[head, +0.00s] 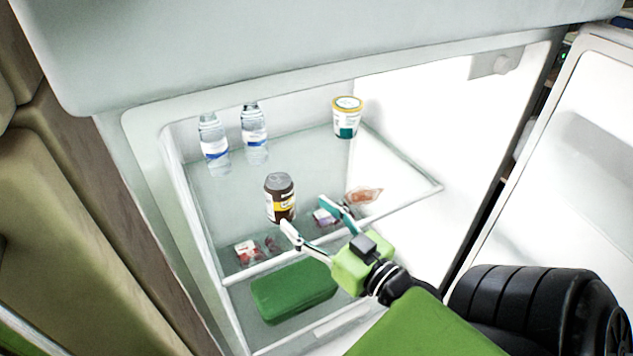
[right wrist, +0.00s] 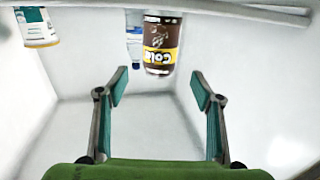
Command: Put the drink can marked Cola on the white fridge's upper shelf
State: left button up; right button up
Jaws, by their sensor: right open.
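The Cola can (head: 280,198), brown with a yellow band, stands upright on the glass upper shelf (head: 300,165) of the open white fridge (head: 145,130). My right gripper (head: 307,213) is open and empty at the shelf's front, just in front of the can. In the right wrist view, which is upside down, the can (right wrist: 162,45) shows beyond the fingertips and between their lines, apart from both fingers (right wrist: 159,79). Its Cola lettering reads inverted. My left gripper is not in view.
Two water bottles (head: 214,145) (head: 254,135) stand at the shelf's back left, and a yellow-lidded tub (head: 347,118) at the back. Below the glass are small food packs (head: 248,252) and a green box (head: 293,290). The fridge door (head: 570,190) stands open at right.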

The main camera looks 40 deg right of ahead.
jog(key=shift+s, duration=0.95)
